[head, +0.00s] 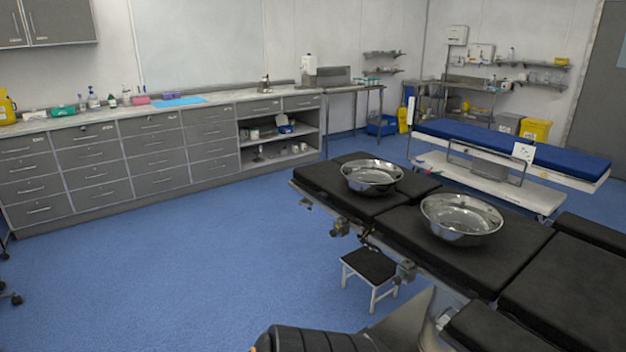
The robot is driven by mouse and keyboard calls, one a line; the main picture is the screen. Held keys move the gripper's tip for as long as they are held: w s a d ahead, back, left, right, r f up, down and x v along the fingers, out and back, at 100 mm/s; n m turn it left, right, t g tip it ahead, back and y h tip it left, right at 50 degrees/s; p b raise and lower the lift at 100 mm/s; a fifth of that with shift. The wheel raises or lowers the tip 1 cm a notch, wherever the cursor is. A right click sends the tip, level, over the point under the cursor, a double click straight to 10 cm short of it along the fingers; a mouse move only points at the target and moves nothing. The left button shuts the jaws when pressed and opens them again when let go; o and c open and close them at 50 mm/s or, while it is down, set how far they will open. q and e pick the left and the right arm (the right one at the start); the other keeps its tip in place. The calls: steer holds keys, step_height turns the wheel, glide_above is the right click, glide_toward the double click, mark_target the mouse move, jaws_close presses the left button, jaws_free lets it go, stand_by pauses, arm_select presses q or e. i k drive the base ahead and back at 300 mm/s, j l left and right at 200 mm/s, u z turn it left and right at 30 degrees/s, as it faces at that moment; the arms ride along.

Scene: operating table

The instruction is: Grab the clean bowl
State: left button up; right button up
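Two shiny metal bowls stand upright on the black-padded operating table (520,300) in the head view. The farther bowl (371,178) is on the left, near the table's far end. The nearer bowl (461,219) is to its right on the adjoining pad and looks larger. Both look empty, with bright reflections inside. I cannot tell from this view which one is clean. Neither of my grippers is in view, and nothing is seen touching either bowl.
A small step stool (369,268) stands by the table's left side. A blue-topped stretcher (515,148) is behind the table. Grey drawer cabinets (160,150) with bottles on the counter line the left wall. The blue floor (200,260) between is clear.

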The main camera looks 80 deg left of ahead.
mark_target(366, 177)
steer(key=u, duration=2.35)
steer(key=i+j+z, duration=0.2)
steer(key=z, duration=0.25)
steer(key=i+j+z, duration=0.25)
steer(key=z, duration=0.2)
